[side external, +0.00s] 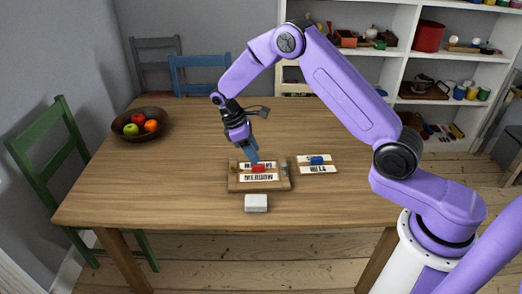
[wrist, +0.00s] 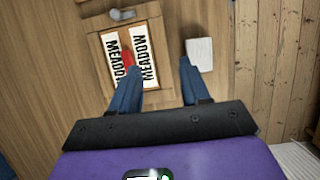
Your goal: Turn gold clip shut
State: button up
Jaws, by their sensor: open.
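A wooden tray or frame (side external: 233,182) lies on the table and holds two white strips lettered MEADOW; it also shows in the wrist view (wrist: 95,45). A small clip-like fitting (wrist: 122,14) sits at one end of the frame, looking greyish rather than clearly gold; in the side view it is small at the frame's right end (side external: 284,168). A red piece (side external: 258,168) lies on the strips, beside my left finger in the wrist view (wrist: 127,58). My gripper (wrist: 158,72) is open, blue fingers pointing down, apart from the clip. Contact with the red piece cannot be told.
A white block (side external: 256,203) lies in front of the frame. A lettered white card (side external: 318,170) with a blue piece (side external: 317,160) lies to the right. A fruit bowl (side external: 140,124) stands at the far left. Much of the table (side external: 130,190) is clear.

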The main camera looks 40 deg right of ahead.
jog(key=shift+s+d+r, duration=0.1)
jog(key=shift+s+r, duration=0.3)
jog(key=shift+s, duration=0.5)
jog(key=shift+s+r, duration=0.35)
jog(key=shift+s, duration=0.5)
notch_tip(320, 180, up, 4)
jog(key=m+t+y, duration=0.3)
jog(key=m, duration=0.3)
send_over(232, 166)
notch_tip(232, 166, down, 17)
jog(key=shift+d+r, duration=0.1)
grip_shut()
